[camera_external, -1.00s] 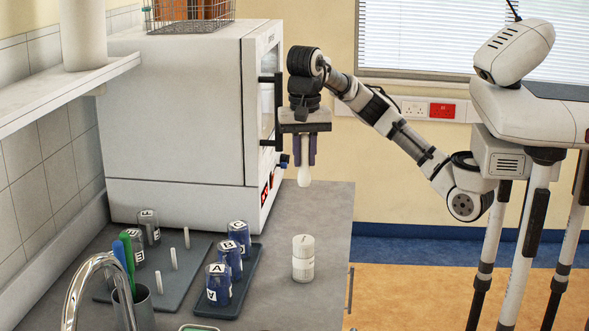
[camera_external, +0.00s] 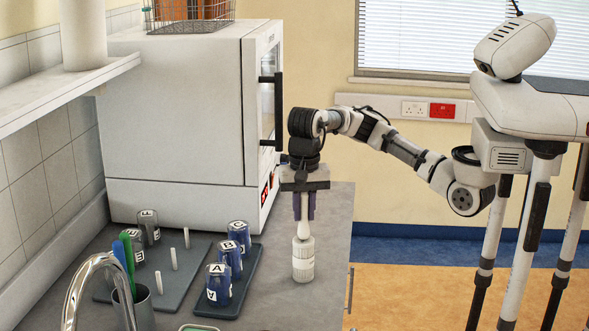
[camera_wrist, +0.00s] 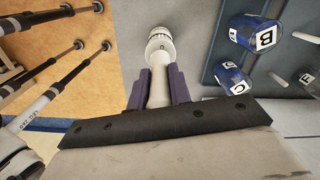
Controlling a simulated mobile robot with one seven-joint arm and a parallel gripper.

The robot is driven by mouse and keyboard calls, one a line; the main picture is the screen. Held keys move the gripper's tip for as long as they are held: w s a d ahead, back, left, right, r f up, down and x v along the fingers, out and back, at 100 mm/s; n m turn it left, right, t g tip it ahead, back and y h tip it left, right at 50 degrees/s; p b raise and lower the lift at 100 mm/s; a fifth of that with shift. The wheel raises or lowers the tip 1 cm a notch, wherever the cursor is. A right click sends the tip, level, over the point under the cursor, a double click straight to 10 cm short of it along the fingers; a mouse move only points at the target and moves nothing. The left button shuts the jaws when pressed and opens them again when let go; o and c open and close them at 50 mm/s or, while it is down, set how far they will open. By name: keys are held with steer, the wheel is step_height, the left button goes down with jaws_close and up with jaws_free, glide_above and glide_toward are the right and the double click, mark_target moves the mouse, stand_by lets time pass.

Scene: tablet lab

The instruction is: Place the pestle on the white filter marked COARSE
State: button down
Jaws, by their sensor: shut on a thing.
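My gripper (camera_external: 304,213) has purple fingers and is shut on the white pestle (camera_external: 302,227), which hangs upright. The white filter (camera_external: 303,262) is a short cylinder standing on the grey counter, directly below the pestle. The pestle's lower end meets the filter's top in the external view; I cannot tell whether they touch or a small gap is left. In the wrist view the pestle (camera_wrist: 158,88) lies between the fingers, and the filter (camera_wrist: 160,45) shows just past its end. The filter's marking is too small to read.
Left of the filter, a dark tray (camera_external: 240,293) holds blue lettered jars, including jar A (camera_external: 218,285). Another tray (camera_external: 180,285) has thin white pegs and dark jars. A pen cup (camera_external: 142,310) and tap stand at front left. A white oven (camera_external: 180,110) stands behind. The counter right of the filter is clear.

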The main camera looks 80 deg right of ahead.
steer(key=shift+f, duration=0.15)
steer(key=c, duration=1.3)
jaws_free()
step_height(320, 180, up, 12)
steer(key=shift+r+b, duration=0.15)
steer(key=shift+b, duration=0.5)
